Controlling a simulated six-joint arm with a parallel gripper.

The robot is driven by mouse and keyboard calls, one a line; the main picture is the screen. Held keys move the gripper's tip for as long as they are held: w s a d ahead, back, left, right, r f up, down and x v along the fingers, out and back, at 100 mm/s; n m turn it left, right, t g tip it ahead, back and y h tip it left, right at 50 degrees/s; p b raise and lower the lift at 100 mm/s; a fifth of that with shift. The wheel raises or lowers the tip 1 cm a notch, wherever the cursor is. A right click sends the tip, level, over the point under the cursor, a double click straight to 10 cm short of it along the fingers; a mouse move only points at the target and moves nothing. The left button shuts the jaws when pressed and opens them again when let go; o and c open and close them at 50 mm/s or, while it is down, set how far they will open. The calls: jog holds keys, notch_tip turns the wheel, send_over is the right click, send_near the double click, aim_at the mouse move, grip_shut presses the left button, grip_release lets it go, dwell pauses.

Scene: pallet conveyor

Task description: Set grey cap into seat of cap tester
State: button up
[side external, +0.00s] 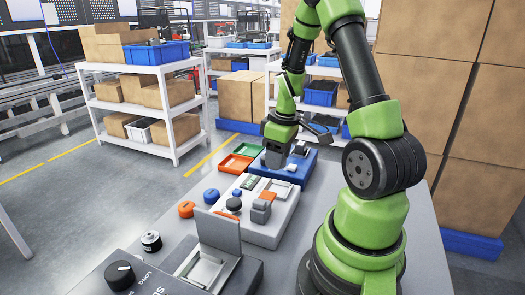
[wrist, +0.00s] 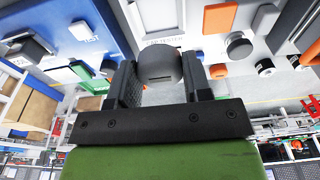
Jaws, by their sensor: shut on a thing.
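My gripper (side external: 275,155) hangs low over the left part of a blue base (side external: 303,172) in the side view. In the wrist view, my gripper's two black fingers (wrist: 161,78) are shut on the grey cap (wrist: 158,62), a rounded dark grey piece with a small slot. In the side view the cap cannot be made out. Beyond the cap in the wrist view, a pale strip carries small lettering that seems to end in "TESTER" (wrist: 165,42), beside a light grey plate (wrist: 160,14). The seat cannot be told clearly; the fingers and cap may hide it.
Green (side external: 236,162) and orange (side external: 247,149) trays lie left of the blue base. A dark device with a raised grey lid (side external: 218,231) stands in front.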

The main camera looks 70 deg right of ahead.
aim_at(277, 191)
jog(key=shift+s+a+f, duration=0.1)
jog(key=shift+s+f, duration=0.1)
jog(key=shift+f, duration=2.5)
jog(key=shift+f, duration=0.95)
jog(key=o, duration=0.8)
jog(key=shift+w+r, duration=0.1)
jog(key=shift+c, duration=0.9)
jog(key=shift+o, duration=1.4)
jog(key=shift+r, duration=3.5)
